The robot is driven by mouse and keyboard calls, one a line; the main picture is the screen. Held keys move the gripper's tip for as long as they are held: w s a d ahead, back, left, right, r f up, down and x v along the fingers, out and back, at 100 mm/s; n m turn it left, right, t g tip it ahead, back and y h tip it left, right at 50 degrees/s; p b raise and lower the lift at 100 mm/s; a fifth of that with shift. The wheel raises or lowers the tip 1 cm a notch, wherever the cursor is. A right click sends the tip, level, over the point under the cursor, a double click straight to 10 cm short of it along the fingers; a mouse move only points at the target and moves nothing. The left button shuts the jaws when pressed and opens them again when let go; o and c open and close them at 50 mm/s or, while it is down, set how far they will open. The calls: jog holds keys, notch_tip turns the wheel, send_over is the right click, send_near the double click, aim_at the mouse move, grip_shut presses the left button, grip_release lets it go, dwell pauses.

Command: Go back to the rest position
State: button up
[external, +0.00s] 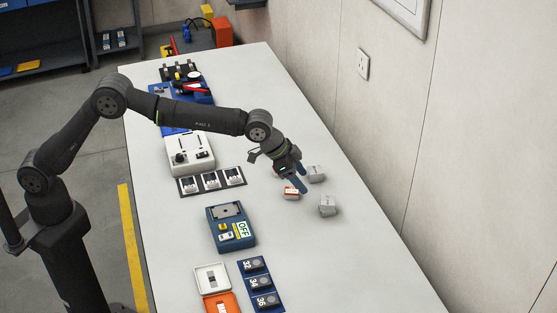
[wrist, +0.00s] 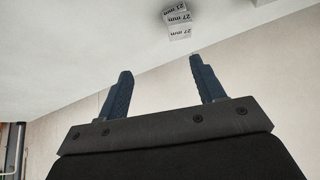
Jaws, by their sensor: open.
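My gripper (external: 299,183) hangs over the right part of the white table, near several small blocks. In the wrist view its two dark blue fingers (wrist: 164,88) stand wide apart with nothing between them. A red and white block (external: 291,193) lies just below the fingers in the external view, partly hidden by them. I cannot tell whether a finger touches it. A grey block (external: 316,173) lies right behind the gripper, and another grey block (external: 327,206) lies to its right. The wrist view shows grey blocks marked 27 mm (wrist: 178,22) beyond the fingertips.
A blue box with an OFF label (external: 231,228), a row of three modules (external: 211,181) and a white device (external: 189,153) stand left of my gripper. A white and orange case (external: 214,280) and a blue numbered strip (external: 259,284) lie in front. A wall (external: 390,130) runs along the right.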

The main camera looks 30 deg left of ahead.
jog(key=w+a+f+n+t, duration=0.1)
jog(key=w+a, duration=0.3)
jog(key=a, duration=1)
jog(key=w+a+f+n+y, duration=0.1)
jog(key=w+a, duration=0.4)
jog(key=a, duration=0.9)
jog(key=shift+a+n+t, duration=0.35)
jog(key=shift+n+t, duration=0.05)
jog(key=shift+n, duration=0.4)
jog(key=shift+f, duration=0.1)
jog(key=s+d+r+m, duration=0.1)
jog(key=s+d, duration=0.1)
jog(key=d, duration=0.8)
jog(key=s+d+r+m+g, duration=0.1)
jog(key=s+d, duration=0.1)
jog(key=d, duration=0.8)
jog(key=shift+d+h, duration=0.2)
jog(key=shift+h, duration=0.1)
jog(key=shift+a, duration=0.1)
